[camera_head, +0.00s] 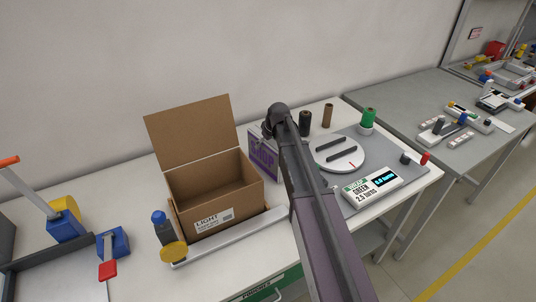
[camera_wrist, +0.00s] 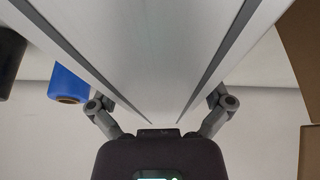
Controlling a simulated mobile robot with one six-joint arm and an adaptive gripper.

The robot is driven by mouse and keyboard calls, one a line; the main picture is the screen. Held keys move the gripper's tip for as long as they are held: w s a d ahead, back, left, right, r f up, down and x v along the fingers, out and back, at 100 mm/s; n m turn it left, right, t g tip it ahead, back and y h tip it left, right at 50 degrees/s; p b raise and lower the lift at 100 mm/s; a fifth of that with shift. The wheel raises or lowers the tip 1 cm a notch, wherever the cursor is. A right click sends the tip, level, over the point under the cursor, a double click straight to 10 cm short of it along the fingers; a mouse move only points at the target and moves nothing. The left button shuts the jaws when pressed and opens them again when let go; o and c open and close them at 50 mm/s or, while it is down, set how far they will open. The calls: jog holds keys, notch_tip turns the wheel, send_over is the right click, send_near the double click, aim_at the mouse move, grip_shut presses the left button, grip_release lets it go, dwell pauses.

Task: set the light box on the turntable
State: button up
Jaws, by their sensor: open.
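The light box (camera_head: 205,200) is an open brown carton with its flap raised and a "LIGHT" label on its front. It stands upright on the white table, left of my arm. Brown cardboard (camera_wrist: 312,80) shows at that view's right edge. In the head view my arm hides the fingers, so their exact distance from the box cannot be told.
A pale rail (camera_head: 228,236) runs before the box. Spools, including a green one (camera_head: 368,117), stand behind the turntable. A display block (camera_head: 372,187) reading "GREEN" lies in front.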

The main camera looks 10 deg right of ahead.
jog(key=shift+f, duration=0.25)
dwell(0.5)
jog(key=c, duration=1.2)
